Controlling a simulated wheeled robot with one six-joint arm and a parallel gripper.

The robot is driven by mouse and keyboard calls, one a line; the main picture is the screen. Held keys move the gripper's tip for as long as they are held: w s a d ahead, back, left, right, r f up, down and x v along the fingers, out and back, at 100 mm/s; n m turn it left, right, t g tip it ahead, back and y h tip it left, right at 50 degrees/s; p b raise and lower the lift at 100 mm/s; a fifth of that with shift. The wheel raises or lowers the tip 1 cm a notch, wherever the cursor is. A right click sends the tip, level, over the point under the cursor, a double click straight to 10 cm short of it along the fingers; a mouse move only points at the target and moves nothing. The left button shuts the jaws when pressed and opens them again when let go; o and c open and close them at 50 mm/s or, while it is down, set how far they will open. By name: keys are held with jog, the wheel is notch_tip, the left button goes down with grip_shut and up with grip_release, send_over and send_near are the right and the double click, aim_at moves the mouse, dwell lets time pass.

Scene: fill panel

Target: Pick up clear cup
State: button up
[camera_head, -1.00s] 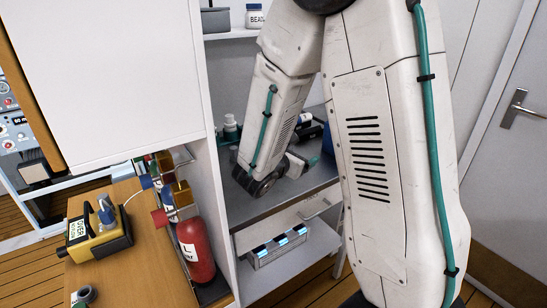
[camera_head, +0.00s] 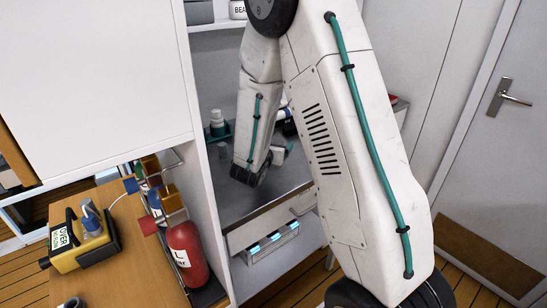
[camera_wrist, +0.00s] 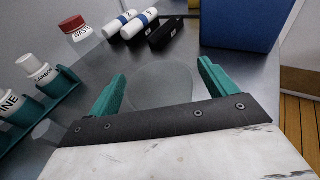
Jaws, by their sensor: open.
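In the wrist view, a faint, nearly transparent round shape, apparently the clear cup (camera_wrist: 160,88), is on the grey metal surface between my fingers. Its outline is hard to make out. My gripper (camera_wrist: 161,70) is open, with one teal finger on each side of that shape. I cannot tell whether either finger touches it. In the head view my arm reaches into the shelf bay, and I cannot make out the cup there.
A teal rack (camera_wrist: 50,105) with white bottles is at left in the wrist view. Behind are a red-lidded waste jar (camera_wrist: 72,25), white cylinders (camera_wrist: 128,25) and a blue box (camera_wrist: 240,22). A red cylinder (camera_head: 187,255) stands beside the shelf bay.

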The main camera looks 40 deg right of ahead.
jog(key=shift+w+d+f, duration=0.1)
jog(key=shift+w+d, duration=0.1)
jog(key=shift+d, duration=0.1)
jog(key=c, duration=1)
jog(key=shift+c, duration=0.2)
